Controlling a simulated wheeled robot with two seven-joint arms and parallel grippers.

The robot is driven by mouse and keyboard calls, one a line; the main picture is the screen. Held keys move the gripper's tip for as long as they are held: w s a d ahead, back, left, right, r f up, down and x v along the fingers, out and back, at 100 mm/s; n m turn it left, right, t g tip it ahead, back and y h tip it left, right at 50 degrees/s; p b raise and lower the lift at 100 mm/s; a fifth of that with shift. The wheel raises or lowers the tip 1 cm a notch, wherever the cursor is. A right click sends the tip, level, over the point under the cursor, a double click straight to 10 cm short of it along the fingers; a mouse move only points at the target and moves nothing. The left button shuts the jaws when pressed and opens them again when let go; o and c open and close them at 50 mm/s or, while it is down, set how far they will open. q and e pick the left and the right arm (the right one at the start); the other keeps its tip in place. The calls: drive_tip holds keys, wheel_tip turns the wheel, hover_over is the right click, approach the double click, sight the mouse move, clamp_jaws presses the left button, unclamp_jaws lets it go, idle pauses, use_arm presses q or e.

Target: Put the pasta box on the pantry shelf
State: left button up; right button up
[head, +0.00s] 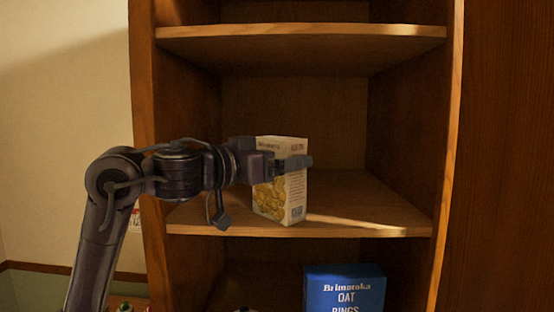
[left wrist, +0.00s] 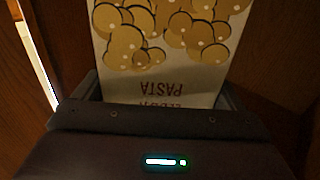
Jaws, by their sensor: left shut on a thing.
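The pasta box (head: 280,200) is white with yellow pasta shapes and stands upright at the middle shelf (head: 370,229) of the wooden pantry. My left gripper (head: 285,163) comes in from the left and is shut on the upper part of the box. The box's bottom appears at the shelf's front area; I cannot tell whether it touches the board. In the left wrist view the box (left wrist: 170,60) fills the space between the fingers, with its lettering upside down. My right gripper is not in view.
An upper shelf (head: 300,35) is above the box. A blue oat rings box (head: 344,288) stands below the middle shelf. Wooden side walls (head: 148,120) bound the pantry at left and right. The middle shelf is clear right of the pasta box.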

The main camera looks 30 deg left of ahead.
use_arm(q)
drive_tip(key=shift+s+f, duration=0.1)
drive_tip(key=o, duration=1.1)
drive_tip(key=shift+c, duration=0.2)
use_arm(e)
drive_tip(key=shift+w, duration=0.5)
use_arm(q)
drive_tip(key=b+v, duration=0.6)
drive_tip(key=v, duration=0.6)
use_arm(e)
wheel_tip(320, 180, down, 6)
